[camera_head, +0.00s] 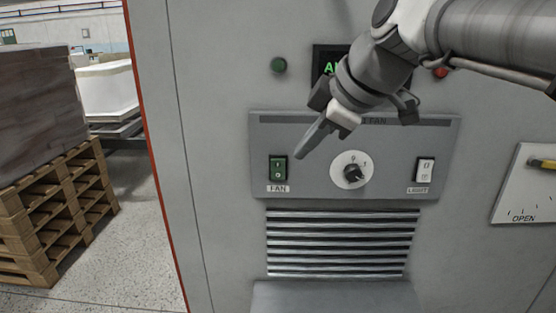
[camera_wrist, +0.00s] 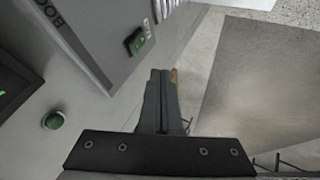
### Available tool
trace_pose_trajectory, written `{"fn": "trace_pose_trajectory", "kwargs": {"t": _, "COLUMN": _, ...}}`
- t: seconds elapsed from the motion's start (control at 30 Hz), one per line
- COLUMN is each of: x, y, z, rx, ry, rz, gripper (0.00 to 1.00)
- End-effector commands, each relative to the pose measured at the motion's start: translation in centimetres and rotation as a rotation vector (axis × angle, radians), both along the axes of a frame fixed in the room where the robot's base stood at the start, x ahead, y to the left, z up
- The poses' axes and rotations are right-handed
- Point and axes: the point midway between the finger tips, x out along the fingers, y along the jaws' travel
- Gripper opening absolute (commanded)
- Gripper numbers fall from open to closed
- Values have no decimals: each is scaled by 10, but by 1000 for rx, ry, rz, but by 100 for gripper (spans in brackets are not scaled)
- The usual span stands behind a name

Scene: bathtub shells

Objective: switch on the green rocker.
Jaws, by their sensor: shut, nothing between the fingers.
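The green rocker (camera_head: 277,169) sits on the left of a grey control panel (camera_head: 310,187), above a label reading FAN. It also shows in the wrist view (camera_wrist: 135,41), near the panel's edge. My gripper (camera_head: 299,156) is shut and empty, its fingertips pointing down and left. In the head view the tips appear just right of the rocker and slightly above it. In the wrist view the shut fingers (camera_wrist: 163,75) end to the right of the rocker, seemingly apart from it. I cannot tell which way the rocker is tipped.
A round knob (camera_head: 352,172) and a white rocker (camera_head: 425,170) labelled LIGHT share the panel. A green round lamp (camera_head: 279,65) and a display (camera_head: 325,62) are above, a vent (camera_head: 340,243) below. A pallet stack (camera_head: 60,215) stands at the left.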

Motion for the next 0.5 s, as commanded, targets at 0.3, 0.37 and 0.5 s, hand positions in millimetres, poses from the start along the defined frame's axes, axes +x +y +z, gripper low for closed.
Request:
{"fn": "trace_pose_trajectory", "kwargs": {"t": 0.3, "x": 0, "y": 0, "z": -1, "rx": 0, "ry": 0, "rz": 0, "gripper": 0}}
{"fn": "trace_pose_trajectory", "kwargs": {"t": 0.37, "x": 1, "y": 1, "z": -3, "rx": 0, "ry": 2, "rz": -1, "gripper": 0}}
{"fn": "trace_pose_trajectory", "kwargs": {"t": 0.5, "x": 9, "y": 7, "z": -16, "rx": -1, "ry": 5, "rz": -1, "gripper": 0}}
